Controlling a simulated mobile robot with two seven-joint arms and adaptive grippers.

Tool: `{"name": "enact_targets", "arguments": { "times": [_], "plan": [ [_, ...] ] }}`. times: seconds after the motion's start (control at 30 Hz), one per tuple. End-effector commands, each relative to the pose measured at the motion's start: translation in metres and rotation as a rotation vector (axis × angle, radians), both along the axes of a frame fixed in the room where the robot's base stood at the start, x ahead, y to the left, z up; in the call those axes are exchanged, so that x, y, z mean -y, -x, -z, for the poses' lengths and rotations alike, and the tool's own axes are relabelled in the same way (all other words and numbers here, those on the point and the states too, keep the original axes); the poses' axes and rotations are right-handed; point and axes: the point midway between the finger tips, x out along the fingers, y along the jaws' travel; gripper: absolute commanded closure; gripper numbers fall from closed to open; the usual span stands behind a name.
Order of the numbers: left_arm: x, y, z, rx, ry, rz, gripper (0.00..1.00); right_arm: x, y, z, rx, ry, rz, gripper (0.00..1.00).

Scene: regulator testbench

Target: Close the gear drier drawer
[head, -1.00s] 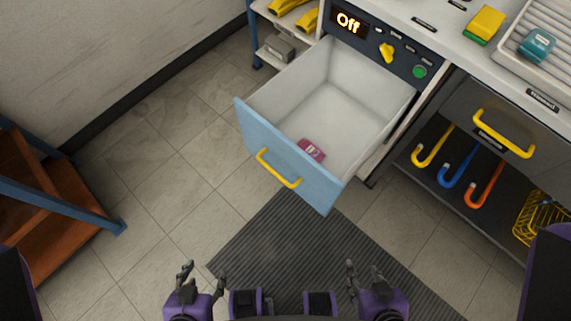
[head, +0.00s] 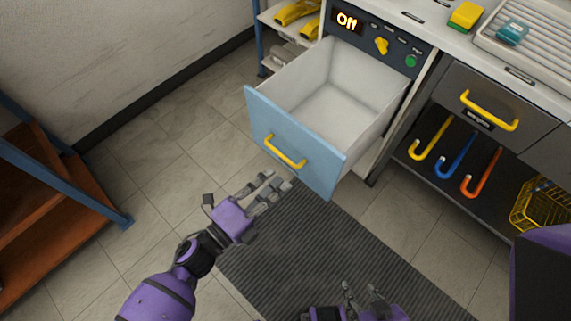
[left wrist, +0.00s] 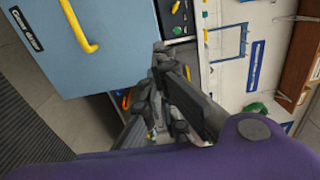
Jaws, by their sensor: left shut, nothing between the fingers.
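The gear drier drawer stands pulled out, with a blue front (head: 310,165) and white inner walls (head: 345,75). Its yellow handle (head: 284,151) is on the front. The front and handle (left wrist: 82,28) also show in the left wrist view. My left gripper (head: 270,190) is shut and empty, just below and in front of the handle; I see no contact. Its dark fingers (left wrist: 168,95) show in the left wrist view beside the blue front. My right gripper (head: 360,291) is low in the head view, open and away from the drawer. The drawer's near floor is hidden.
A striped dark mat (head: 320,255) lies on the floor below the drawer. A counter with a control panel (head: 375,42) is behind it; its display reads Off. A grey drawer (head: 480,100) and hanging hooks are right. A brown shelf (head: 50,215) stands left.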

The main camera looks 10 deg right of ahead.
Motion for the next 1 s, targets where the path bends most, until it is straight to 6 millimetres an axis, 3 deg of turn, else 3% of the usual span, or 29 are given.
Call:
{"name": "enact_targets", "arguments": {
  "times": [0.6,1.0],
  "plan": [
    [0.091,-0.071,-0.001,-0.005,0.005,-0.003,1.0,0.001,-0.003,-0.004,0.007,0.0,0.0,0.6],
    [0.105,-0.082,0.0,-0.007,0.004,-0.004,1.0,0.0,-0.006,-0.004,0.012,0.0,-0.001,0.6]
  ]
}}
